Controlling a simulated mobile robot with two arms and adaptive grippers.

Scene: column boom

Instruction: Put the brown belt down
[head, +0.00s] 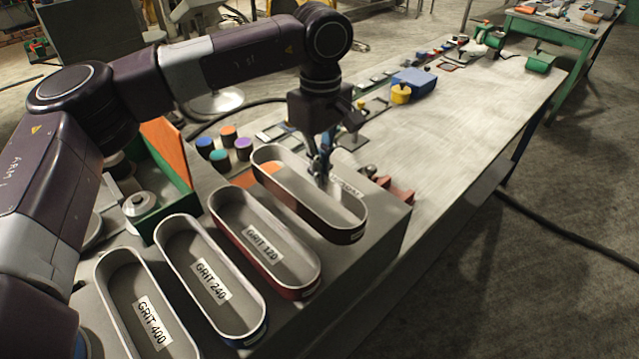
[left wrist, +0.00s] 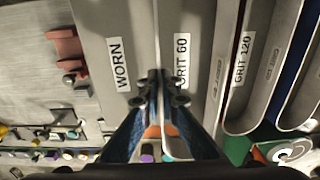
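The brown belt (head: 350,236) is an upright oblong loop, the farthest right of several belts on the bench. My left gripper (head: 320,172) points down with its fingers closed at the loop's far long wall. In the left wrist view the fingertips (left wrist: 160,88) meet on a thin wall between the labels WORN (left wrist: 118,64) and GRIT 60 (left wrist: 182,60). I cannot tell whether the belt's lower edge touches the surface. My right gripper is not in view.
Reddish blocks (head: 397,190) lie just right. Coloured round caps (head: 220,158) and a blue box (head: 413,81) stand behind. The right bench top is mostly clear.

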